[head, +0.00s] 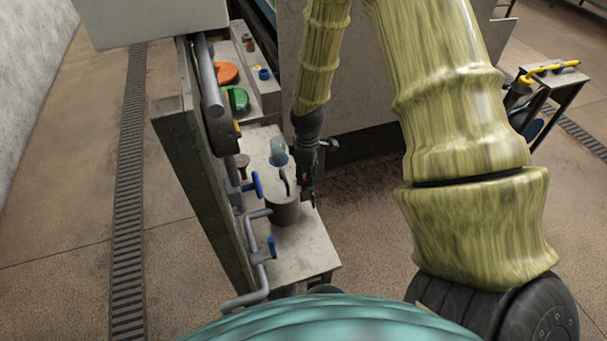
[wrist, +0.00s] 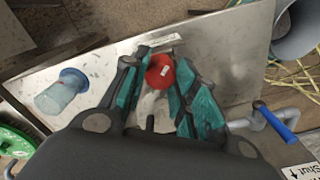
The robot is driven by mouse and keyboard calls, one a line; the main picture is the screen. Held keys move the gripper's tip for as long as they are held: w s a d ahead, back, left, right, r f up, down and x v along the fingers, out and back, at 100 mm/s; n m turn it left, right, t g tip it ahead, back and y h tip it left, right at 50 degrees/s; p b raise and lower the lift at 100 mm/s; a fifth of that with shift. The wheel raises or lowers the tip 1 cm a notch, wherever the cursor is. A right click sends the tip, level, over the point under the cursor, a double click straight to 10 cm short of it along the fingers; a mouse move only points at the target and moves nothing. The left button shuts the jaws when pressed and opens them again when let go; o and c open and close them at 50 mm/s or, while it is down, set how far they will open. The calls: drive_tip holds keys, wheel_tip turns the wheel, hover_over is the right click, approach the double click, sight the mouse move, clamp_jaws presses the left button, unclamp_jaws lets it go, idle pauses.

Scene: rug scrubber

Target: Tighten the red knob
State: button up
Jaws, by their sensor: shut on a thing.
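The red knob (wrist: 160,72) shows in the wrist view between my gripper's teal-padded fingers, with a small pale mark on its face. My gripper (wrist: 156,78) is shut on it, one finger on each side. A pale stem-like piece shows just below the knob, partly covered by the gripper. In the head view my gripper (head: 308,185) points down beside the grey cylinder (head: 284,212) on the metal bench. The knob is hidden there behind the gripper.
A clear blue cup (wrist: 62,92) stands left of the gripper. A blue-handled valve (wrist: 275,122) and pipe lie to its right. In the head view a blue handwheel (head: 257,184), a blue lever (head: 271,247) and green (head: 237,98) and orange (head: 226,73) discs line the bench's left side.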

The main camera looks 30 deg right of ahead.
drive_tip(key=shift+w+d, duration=0.1)
drive_tip(key=shift+d, duration=0.05)
drive_tip(key=o, duration=1)
drive_tip(key=shift+d, duration=0.1)
drive_tip(key=shift+f, duration=0.1)
drive_tip(key=shift+r, duration=6)
wheel_tip(320, 180, up, 9)
drive_tip(key=p, duration=0.8)
